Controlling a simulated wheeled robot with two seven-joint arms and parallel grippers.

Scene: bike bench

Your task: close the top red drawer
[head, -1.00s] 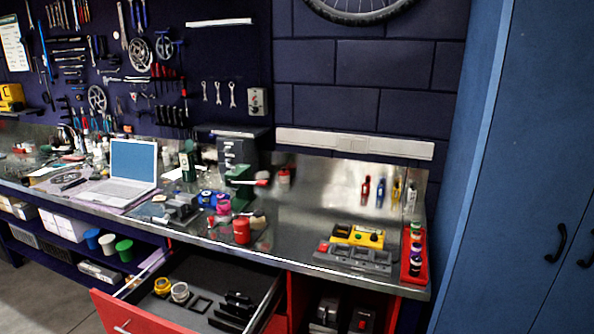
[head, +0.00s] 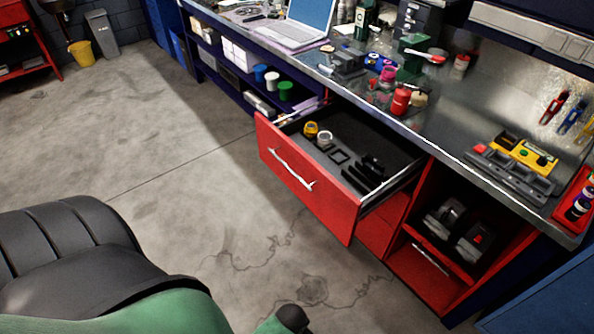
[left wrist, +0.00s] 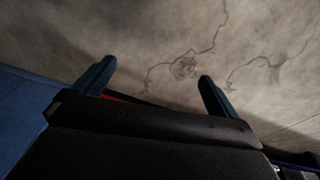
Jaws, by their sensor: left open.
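The top red drawer (head: 325,208) is pulled well out from under the workbench in the head view. Its front has a silver bar handle (head: 291,169). Inside lie a yellow ring-like item (head: 310,129), a pale round item (head: 324,140) and black tools (head: 366,175). My left gripper (left wrist: 157,70) shows in the left wrist view with its two fingers apart and nothing between them. It faces the cracked concrete floor, and its distance from the drawer cannot be told. My right gripper is not in view.
The concrete floor (head: 190,200) in front of the drawer is clear. The workbench top (head: 455,125) holds a laptop (head: 308,22), a red bottle (head: 401,99) and a yellow-and-grey tray unit (head: 525,152). An open red compartment (head: 425,262) sits right of the drawer. A yellow bucket (head: 82,50) stands far left.

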